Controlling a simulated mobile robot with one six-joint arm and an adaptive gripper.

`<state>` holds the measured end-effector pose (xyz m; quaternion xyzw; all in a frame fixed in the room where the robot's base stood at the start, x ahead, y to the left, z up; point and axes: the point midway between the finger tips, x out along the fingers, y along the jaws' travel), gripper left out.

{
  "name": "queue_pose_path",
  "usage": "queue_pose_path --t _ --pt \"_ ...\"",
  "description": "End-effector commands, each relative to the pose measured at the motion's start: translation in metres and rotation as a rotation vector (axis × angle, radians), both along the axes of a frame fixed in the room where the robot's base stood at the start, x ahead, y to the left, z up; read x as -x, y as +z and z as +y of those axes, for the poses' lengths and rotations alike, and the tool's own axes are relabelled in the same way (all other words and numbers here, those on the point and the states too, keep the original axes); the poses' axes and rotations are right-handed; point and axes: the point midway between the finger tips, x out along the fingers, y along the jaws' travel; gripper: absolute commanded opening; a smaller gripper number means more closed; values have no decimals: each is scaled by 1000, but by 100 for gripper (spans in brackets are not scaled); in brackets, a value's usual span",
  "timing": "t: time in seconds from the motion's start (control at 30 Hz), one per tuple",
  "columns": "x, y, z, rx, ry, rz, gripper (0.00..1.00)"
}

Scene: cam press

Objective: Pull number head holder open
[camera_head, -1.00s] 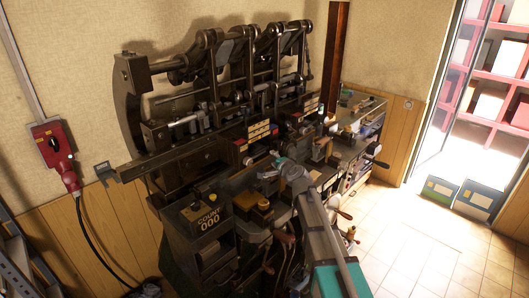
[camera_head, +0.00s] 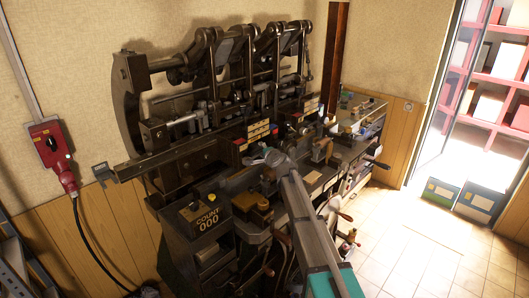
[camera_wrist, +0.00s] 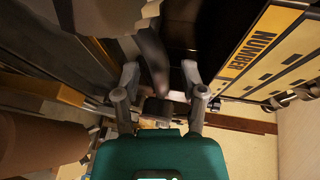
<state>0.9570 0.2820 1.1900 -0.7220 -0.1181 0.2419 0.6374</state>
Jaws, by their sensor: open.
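My gripper (camera_head: 266,157) reaches into the middle of the dark press (camera_head: 185,160), in front of a panel with yellow labels (camera_head: 262,131). In the wrist view, my gripper (camera_wrist: 160,78) has its two grey fingers spread apart. A blurred dark grey bar (camera_wrist: 153,58) shows between the fingers, and a small dark block (camera_wrist: 158,109) shows lower down between them. I cannot tell whether either is the number head holder, or whether a finger touches them. A yellow label reading NUMBER (camera_wrist: 260,42) is on a panel to the right of the fingers.
A COUNT 000 box (camera_head: 207,220) stands at the press's front left. Cranks and levers (camera_head: 345,215) stick out near my arm on the right. A red switch box (camera_head: 50,145) hangs on the left wall. The tiled floor (camera_head: 430,250) at the right is mostly clear.

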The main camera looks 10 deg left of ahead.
Motion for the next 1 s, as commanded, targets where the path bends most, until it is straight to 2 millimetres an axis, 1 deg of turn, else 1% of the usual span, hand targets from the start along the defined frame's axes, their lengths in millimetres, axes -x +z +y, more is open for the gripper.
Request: queue_pose_path --t 0.23,0.27,0.3,0.37,0.5,0.53,0.57,0.87,1.0 --pt "0 0 0 0 0 0 54" --pt "0 0 0 0 0 0 52" --pt "0 0 0 0 0 0 45" --pt "0 0 0 0 0 0 33" --pt "0 0 0 1 0 0 7" --pt "0 0 0 1 0 0 2" --pt "0 0 0 1 0 0 0" --pt "1 0 1 1 1 0 0" --pt "6 0 3 1 8 0 0"
